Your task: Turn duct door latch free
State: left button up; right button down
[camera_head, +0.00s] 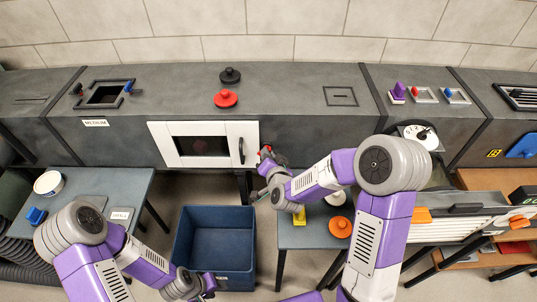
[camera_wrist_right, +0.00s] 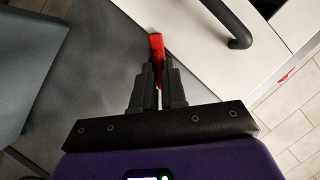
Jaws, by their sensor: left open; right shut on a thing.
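The white duct door (camera_head: 216,130) has a dark window and a black handle (camera_head: 241,150); it looks shut in the duct front. The handle also shows in the right wrist view (camera_wrist_right: 240,30). The red latch (camera_wrist_right: 157,45) is at the door's right edge; it is mostly hidden in the head view. My right gripper (camera_wrist_right: 161,72) is shut on the red latch, its fingers on either side of it. My right gripper also shows in the head view (camera_head: 267,160). My left gripper (camera_head: 209,284) is open and empty, low near the blue bin.
A blue bin (camera_head: 182,245) stands on the floor below the door. A side table (camera_head: 290,238) holds an orange disc (camera_head: 340,226) and a yellow piece (camera_head: 299,217). Red (camera_head: 225,99) and black (camera_head: 230,75) knobbed discs lie on the duct top. Another table (camera_head: 130,186) stands left.

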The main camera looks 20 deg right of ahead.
jog(key=shift+w+a+r+n+g+h+p, duration=0.15)
jog(key=shift+n+g+h+p, duration=0.3)
jog(key=shift+n+h+p, duration=0.6)
jog(key=shift+s+a+n+g+h+p, duration=0.15)
jog(key=shift+n+g+h+p, duration=0.4)
jog(key=shift+n+p, duration=0.9)
jog(key=shift+w+n+h, duration=0.1)
jog(key=shift+n+h, duration=0.2)
jog(key=c, duration=1.2)
grip_release()
jog(key=p+v, duration=0.1)
jog(key=v, duration=0.6)
jog(key=shift+s, duration=0.35)
